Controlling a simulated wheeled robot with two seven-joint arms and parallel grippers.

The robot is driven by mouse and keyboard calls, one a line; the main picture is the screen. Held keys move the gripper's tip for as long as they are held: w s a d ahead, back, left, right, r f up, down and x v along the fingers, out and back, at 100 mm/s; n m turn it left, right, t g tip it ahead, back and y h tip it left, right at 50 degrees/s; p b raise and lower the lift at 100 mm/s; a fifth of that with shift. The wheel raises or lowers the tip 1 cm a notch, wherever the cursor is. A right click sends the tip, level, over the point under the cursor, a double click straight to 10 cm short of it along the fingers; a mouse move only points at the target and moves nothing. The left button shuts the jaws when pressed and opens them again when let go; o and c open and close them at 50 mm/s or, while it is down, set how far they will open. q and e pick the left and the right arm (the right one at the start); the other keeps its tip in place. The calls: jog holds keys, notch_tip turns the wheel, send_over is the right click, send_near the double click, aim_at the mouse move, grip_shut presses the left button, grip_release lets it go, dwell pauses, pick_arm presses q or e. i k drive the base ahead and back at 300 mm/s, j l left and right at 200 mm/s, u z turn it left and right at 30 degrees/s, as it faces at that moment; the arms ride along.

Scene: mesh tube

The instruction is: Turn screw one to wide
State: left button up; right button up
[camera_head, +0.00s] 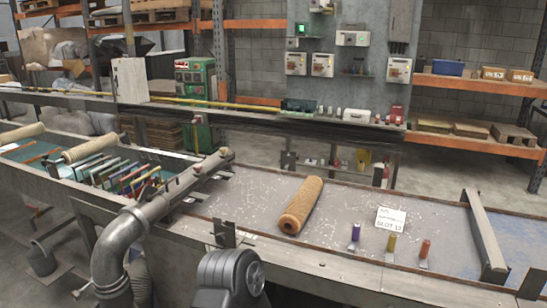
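No part in view is marked as screw one, and I cannot tell which it is. Three small upright pieces with coloured tops stand in a row near the front edge of the grey bench: a blue-purple one (354,236), a yellow one (391,244) and an orange-red one (425,252). A brown mesh tube (302,205) lies slanted on the bench (250,195), left of them. A white card (390,220) reading "SLOT 12" is behind the yellow piece. Neither of my grippers is in view; only a dark joint of my arm shows at the bottom.
A thick grey pipe (112,245) bends over the bench front on the left. A bin of coloured strips (120,172) lies further left. A metal bar (484,235) crosses the bench at right. The bench between tube and card is mostly clear.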

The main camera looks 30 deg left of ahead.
aim_at(197, 168)
jog(key=i, duration=0.65)
jog(key=u, duration=2.6)
